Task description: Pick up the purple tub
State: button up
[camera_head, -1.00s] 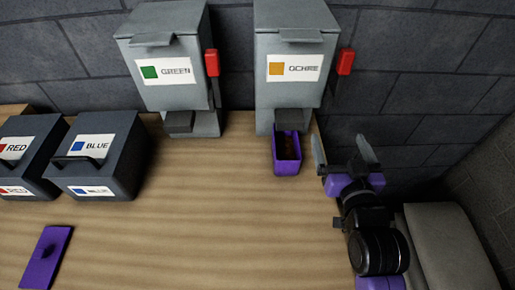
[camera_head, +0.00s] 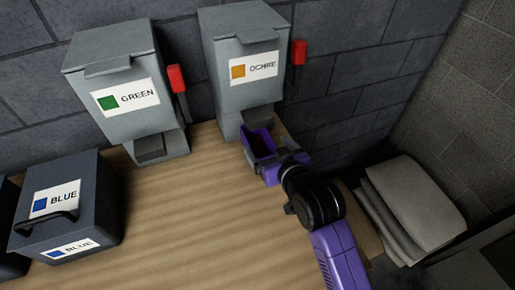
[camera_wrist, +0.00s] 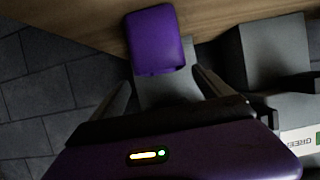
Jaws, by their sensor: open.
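The purple tub (camera_head: 257,145) stands on the wooden table below the spout of the ochre dispenser (camera_head: 242,70), near the table's right edge. Its open top faces up in the head view; its contents cannot be made out there now. My gripper (camera_head: 276,158) is beside the tub on its right, partly overlapping it. In the wrist view the tub (camera_wrist: 155,40) lies ahead of my open gripper (camera_wrist: 163,84), roughly in line with the gap between the fingers. The fingers do not hold it. Whether a finger touches it cannot be told.
The green dispenser (camera_head: 125,90) with a red lever stands left of the ochre one. A dark blue-labelled bin (camera_head: 72,205) stands at the left. A brick wall (camera_head: 340,60) is close behind. Folded grey cloth (camera_head: 415,200) lies at the right. The middle table (camera_head: 190,220) is clear.

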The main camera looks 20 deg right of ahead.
jog(key=p, duration=0.1)
send_over(259, 154)
jog(key=shift+f, duration=1.25)
grip_shut()
jog(key=shift+r, duration=0.15)
